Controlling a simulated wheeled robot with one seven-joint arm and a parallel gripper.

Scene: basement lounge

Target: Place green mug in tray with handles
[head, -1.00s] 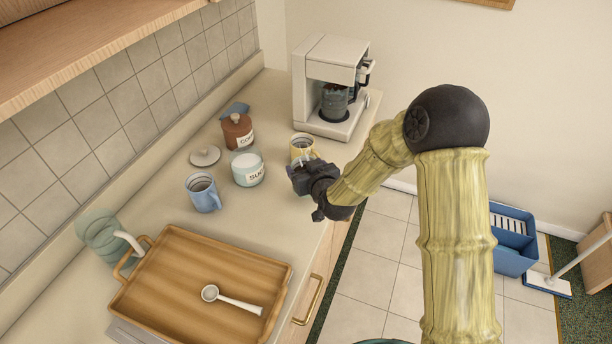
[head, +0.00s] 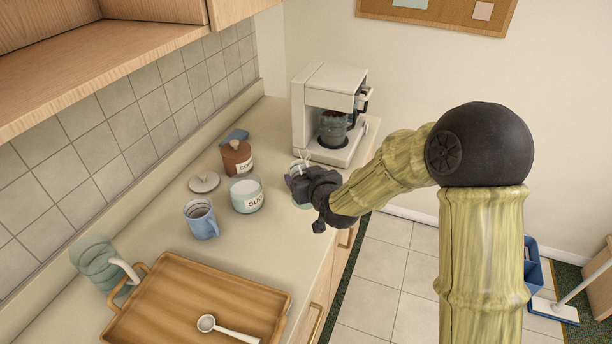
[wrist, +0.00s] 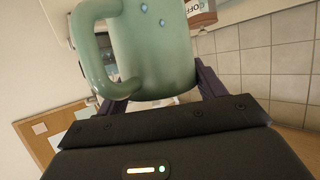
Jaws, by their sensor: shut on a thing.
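The green mug (wrist: 150,50) fills the upper part of the wrist view, with its handle to the left. My gripper (wrist: 160,90) is shut on it, one finger on each side. In the head view, my gripper (head: 298,184) is over the counter in front of the coffee machine and covers most of the mug; only pale green edges show. I cannot tell whether the mug touches the counter. The wooden tray with handles (head: 170,305) lies at the near left of the counter, apart from my gripper. A white scoop (head: 228,328) lies in it.
A blue mug (head: 201,220), a sugar jar (head: 246,195), a brown lidded jar (head: 236,158) and a loose lid (head: 204,182) stand between my gripper and the wall. A greenish glass jug (head: 95,260) stands by the tray's far-left corner. The coffee machine (head: 328,108) is behind.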

